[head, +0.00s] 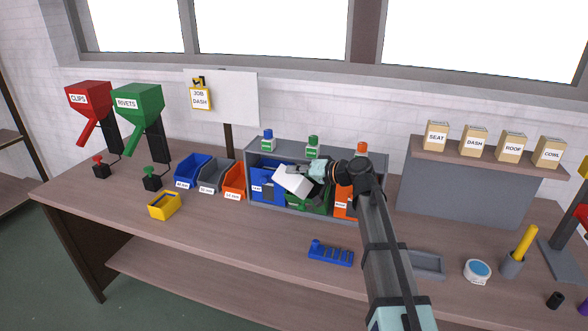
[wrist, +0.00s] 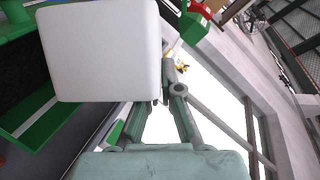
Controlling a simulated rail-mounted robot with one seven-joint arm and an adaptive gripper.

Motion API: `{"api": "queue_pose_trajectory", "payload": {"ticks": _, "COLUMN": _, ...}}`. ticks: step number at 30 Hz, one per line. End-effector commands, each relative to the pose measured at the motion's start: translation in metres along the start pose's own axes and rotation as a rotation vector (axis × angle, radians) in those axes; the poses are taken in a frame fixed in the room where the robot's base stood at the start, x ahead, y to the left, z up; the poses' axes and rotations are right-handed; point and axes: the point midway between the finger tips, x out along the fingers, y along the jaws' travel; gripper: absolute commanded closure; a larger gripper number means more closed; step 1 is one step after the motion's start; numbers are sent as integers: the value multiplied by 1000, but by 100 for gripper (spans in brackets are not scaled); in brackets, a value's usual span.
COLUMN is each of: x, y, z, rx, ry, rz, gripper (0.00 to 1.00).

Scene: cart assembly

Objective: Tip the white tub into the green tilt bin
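The white tub (head: 292,182) is held tilted in the air at the front of the grey rack, over the green tilt bin (head: 308,201). In the wrist view the tub (wrist: 100,50) shows a blank white face at upper left, and its inside is hidden. My gripper (head: 312,170) is at the tub's upper right side, with its fingers (wrist: 168,88) closed at the tub's edge. The green bin's upper part is hidden behind the tub and gripper. A green edge (wrist: 40,112) shows below the tub in the wrist view. I cannot see whether anything is falling out.
A blue bin (head: 262,187) and an orange bin (head: 344,203) flank the green one in the rack (head: 376,165). Small blue and green-capped items stand on top of it. A blue slotted block (head: 331,254) and a grey tray (head: 428,265) lie in front.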

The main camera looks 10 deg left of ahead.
Motion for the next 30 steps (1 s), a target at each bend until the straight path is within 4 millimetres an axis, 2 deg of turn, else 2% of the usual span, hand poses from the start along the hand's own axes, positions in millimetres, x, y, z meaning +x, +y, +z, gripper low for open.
{"api": "queue_pose_trajectory", "payload": {"ticks": 18, "x": -7, "y": 1, "z": -16, "rx": 201, "ry": 0, "rz": -81, "gripper": 100}}
{"api": "queue_pose_trajectory", "payload": {"ticks": 30, "x": -14, "y": 12, "z": -34, "rx": 493, "ry": -3, "rz": -203, "gripper": 100}}
